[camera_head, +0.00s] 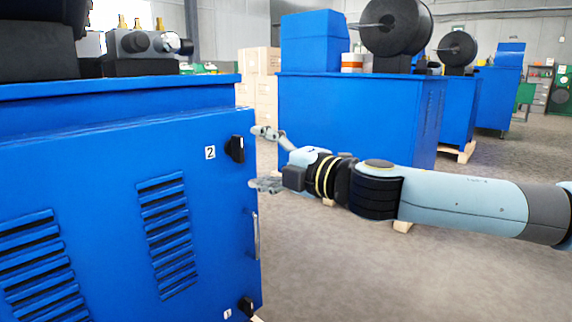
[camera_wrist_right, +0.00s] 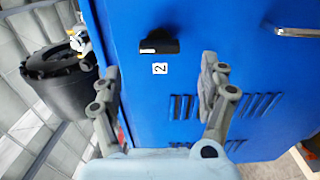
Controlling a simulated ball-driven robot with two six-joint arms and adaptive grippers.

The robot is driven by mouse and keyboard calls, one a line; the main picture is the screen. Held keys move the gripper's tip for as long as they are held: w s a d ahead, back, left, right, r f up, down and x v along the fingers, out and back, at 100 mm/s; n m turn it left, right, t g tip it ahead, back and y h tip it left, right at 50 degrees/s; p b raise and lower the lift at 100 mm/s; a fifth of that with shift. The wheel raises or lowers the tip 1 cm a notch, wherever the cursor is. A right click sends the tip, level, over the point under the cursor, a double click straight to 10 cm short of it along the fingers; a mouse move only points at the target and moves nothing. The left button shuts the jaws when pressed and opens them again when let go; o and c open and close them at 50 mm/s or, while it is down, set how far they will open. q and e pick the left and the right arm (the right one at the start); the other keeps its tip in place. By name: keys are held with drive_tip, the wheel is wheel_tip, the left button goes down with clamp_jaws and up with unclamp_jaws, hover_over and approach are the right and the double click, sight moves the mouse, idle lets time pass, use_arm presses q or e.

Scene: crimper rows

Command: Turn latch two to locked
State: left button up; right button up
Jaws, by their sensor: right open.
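Latch two (camera_head: 235,149) is a black knob at the upper right of the blue cabinet door (camera_head: 110,150), beside a white label "2" (camera_head: 210,153). In the right wrist view the latch (camera_wrist_right: 159,43) lies ahead of the fingers, with its label (camera_wrist_right: 160,69) nearer to me. My right gripper (camera_head: 266,158) is open and empty, just to the right of the latch. In the right wrist view its fingers (camera_wrist_right: 160,85) are spread wide, and the latch appears between their lines but beyond the tips. I see no contact. My left gripper is not in view.
A second black latch (camera_head: 245,307) with label "1" sits low on the same door, below a metal handle (camera_head: 256,235). Louvred vents mark the door. Another blue cabinet (camera_head: 350,115) stands behind my right arm. Open floor (camera_head: 340,270) lies right of the door.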

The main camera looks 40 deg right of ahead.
drive_tip(key=shift+s+d, duration=0.2)
drive_tip(key=shift+s, duration=2.6)
